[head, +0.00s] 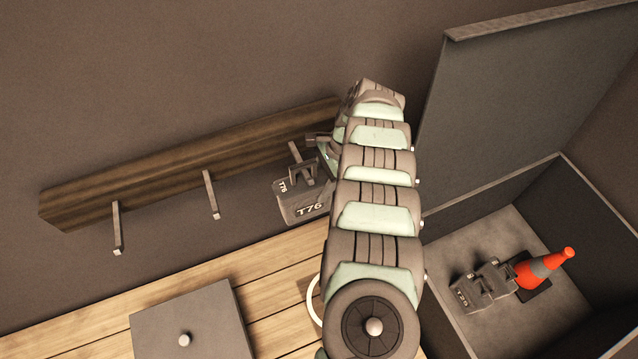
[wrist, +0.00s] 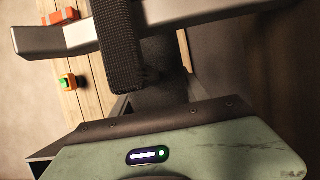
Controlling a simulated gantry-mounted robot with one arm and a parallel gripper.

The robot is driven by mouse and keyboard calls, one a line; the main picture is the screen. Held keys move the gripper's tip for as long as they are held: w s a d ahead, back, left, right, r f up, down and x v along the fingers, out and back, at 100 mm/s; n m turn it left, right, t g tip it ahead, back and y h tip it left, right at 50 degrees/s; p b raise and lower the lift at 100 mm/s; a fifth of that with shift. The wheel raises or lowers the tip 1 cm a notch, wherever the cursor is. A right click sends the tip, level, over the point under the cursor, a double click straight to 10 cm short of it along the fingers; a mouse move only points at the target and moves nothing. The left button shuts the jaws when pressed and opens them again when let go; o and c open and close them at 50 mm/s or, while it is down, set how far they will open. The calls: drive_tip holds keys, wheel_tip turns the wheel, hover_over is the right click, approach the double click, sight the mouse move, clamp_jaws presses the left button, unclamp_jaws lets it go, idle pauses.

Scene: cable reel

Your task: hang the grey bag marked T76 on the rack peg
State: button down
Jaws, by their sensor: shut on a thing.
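The grey bag marked T76 (head: 303,205) hangs upright below my gripper (head: 320,143), beside the rightmost peg (head: 296,152) of the wooden rack (head: 150,186). My gripper is shut on the bag, at its strap; my arm hides part of the grip. In the wrist view the dark woven strap (wrist: 118,50) crosses in front of a grey bar with an upturned end, which looks like the peg (wrist: 200,14). The strap's top is out of view, so I cannot tell whether it is around the peg or only beside it.
Two other pegs (head: 211,194) on the rack are empty. A grey lidded box (head: 190,325) sits on the slatted wooden bench (head: 270,262). An open grey crate (head: 480,232) at right holds another grey bag (head: 464,296) and an orange cone (head: 545,266).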

drive_tip(key=shift+c, duration=2.4)
unclamp_jaws()
drive_tip(key=b+v, duration=0.3)
drive_tip(key=v, duration=0.7)
drive_tip(key=shift+r, duration=0.4)
drive_tip(key=shift+d, duration=0.1)
